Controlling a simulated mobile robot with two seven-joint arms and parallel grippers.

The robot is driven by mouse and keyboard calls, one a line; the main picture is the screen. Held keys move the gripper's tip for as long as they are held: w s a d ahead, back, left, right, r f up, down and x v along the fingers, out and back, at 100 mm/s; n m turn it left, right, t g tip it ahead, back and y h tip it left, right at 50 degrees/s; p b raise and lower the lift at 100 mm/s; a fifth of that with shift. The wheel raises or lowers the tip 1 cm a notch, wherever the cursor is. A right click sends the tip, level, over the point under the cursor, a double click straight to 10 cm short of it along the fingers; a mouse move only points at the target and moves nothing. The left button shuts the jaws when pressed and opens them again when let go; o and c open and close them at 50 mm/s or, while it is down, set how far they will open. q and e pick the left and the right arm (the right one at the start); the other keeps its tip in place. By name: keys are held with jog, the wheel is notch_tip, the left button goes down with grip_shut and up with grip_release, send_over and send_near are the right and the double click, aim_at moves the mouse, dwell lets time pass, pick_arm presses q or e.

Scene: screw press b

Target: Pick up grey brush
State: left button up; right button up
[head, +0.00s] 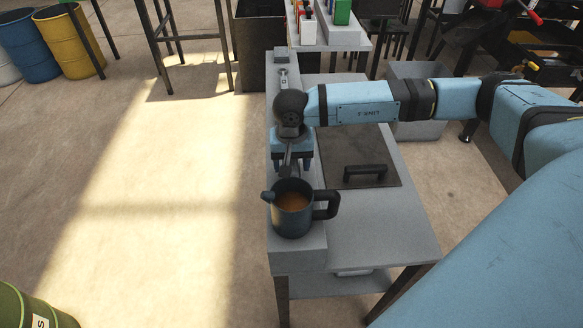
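My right gripper (292,165) hangs fingers-down over the raised ledge of the workbench, just behind the dark jug (291,222). Its two fingers stand apart. A slim dark grey piece with a rounded end (287,172) shows between them, close to the jug's rim; it may be the grey brush, but the gripper hides much of it. I see no finger touching it. The jug holds brown liquid, with its spout to the left and handle to the right. My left gripper is not in view.
A grey tool (284,77) lies at the ledge's far end. A dark plate with a black handle (365,171) is set in the bench top (385,235). Bottles (307,26) stand on a shelf behind.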

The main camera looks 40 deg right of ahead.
jog(key=shift+c, duration=0.3)
jog(key=c, duration=0.7)
jog(key=shift+r, duration=0.15)
notch_tip(320, 180, up, 20)
jog(key=b, duration=0.1)
jog(key=shift+o, duration=1.4)
jog(key=shift+c, duration=0.8)
jog(key=shift+a, duration=0.1)
